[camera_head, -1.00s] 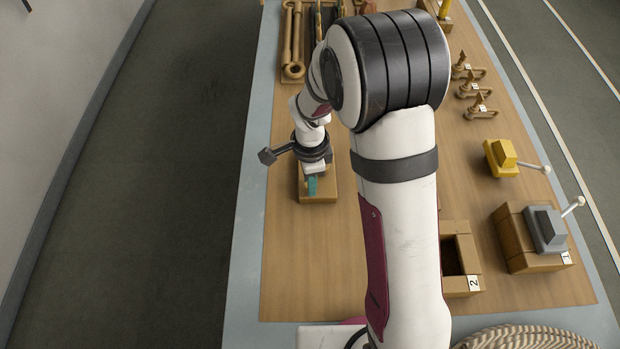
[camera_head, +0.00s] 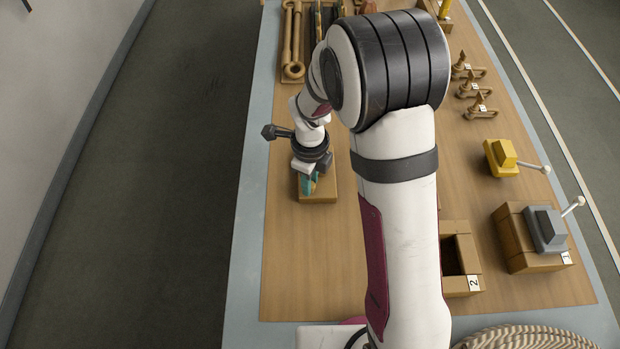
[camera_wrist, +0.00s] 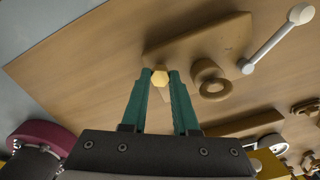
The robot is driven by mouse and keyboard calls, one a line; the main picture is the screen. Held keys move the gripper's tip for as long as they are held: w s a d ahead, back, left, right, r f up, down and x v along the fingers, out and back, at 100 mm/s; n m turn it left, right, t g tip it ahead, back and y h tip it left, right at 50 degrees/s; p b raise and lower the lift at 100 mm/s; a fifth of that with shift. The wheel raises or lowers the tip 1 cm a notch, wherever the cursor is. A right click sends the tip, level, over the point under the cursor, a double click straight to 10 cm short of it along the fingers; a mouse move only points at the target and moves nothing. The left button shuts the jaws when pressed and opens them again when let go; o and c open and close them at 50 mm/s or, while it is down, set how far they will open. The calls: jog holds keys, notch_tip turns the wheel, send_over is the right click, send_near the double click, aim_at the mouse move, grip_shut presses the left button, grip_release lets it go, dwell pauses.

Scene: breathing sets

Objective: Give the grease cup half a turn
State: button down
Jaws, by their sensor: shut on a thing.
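The grease cup, a small yellow hexagonal cap (camera_wrist: 160,77), sits between the teal fingertips of my gripper (camera_wrist: 160,75) in the wrist view. My gripper is shut on it. A wooden block (camera_wrist: 205,42) lies just beyond the cap, and a wooden ring (camera_wrist: 211,80) stands to its right. In the head view my gripper (camera_head: 309,186) is down at a wooden block (camera_head: 328,188) on the bench, left of my arm. The cap itself is hidden there by my wrist and fingers.
On the bench's right side stand a yellow block with a lever (camera_head: 501,157), a grey one (camera_head: 546,229) on a wooden box, and an open wooden box (camera_head: 457,256). Coiled rope (camera_head: 525,338) lies at the front. Bare wood (camera_head: 300,260) lies in front of the gripper's block.

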dwell(0.3)
jog(key=c, duration=0.7)
grip_release()
notch_tip(320, 180, up, 16)
jog(key=shift+f, duration=0.1)
